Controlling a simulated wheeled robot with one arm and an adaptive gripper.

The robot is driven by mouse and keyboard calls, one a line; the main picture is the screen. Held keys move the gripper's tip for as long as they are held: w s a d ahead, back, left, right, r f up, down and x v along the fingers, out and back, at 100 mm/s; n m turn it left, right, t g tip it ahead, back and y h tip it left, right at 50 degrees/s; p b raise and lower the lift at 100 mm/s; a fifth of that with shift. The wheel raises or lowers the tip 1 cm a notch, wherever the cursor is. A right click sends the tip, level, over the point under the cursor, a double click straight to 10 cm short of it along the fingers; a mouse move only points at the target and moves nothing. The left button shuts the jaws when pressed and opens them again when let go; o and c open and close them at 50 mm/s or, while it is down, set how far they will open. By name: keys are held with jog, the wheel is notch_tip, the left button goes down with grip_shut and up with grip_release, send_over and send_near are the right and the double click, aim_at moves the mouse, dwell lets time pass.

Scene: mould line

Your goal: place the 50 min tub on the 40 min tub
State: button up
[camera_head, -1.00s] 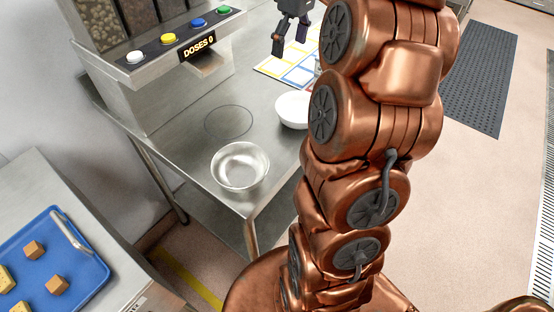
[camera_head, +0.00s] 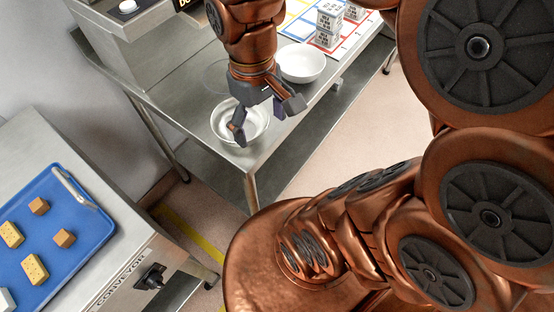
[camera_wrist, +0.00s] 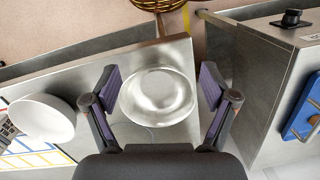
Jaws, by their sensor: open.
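White tubs with dark printed labels stand on the colour-bordered mat at the top of the head view. Two are stacked, an upper one (camera_head: 329,19) on a lower one (camera_head: 326,38). Another tub (camera_head: 355,11) stands to their right. The print is too small to tell which is the 50 min or the 40 min tub. My gripper (camera_head: 265,117) is open and empty above the steel bowl (camera_head: 222,122), left of and nearer than the tubs. In the wrist view, my gripper's spread fingers (camera_wrist: 159,84) frame the steel bowl (camera_wrist: 157,97).
A white bowl (camera_head: 302,64) stands between the steel bowl and the mat (camera_head: 296,31). The dispenser (camera_head: 150,32) is at the upper left. A blue tray (camera_head: 88,226) with several blocks lies on the conveyor (camera_head: 150,245) at lower left. The steel table's front corner is near the steel bowl.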

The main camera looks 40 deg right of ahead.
jog(key=s+a+f+m, duration=0.1)
jog(key=s+f, duration=0.3)
jog(key=s, duration=0.3)
jog(key=shift+a, duration=0.2)
jog(key=shift+r, duration=0.15)
notch_tip(320, 180, up, 2)
jog(key=shift+r+p, duration=0.1)
jog(key=shift+p, duration=1.05)
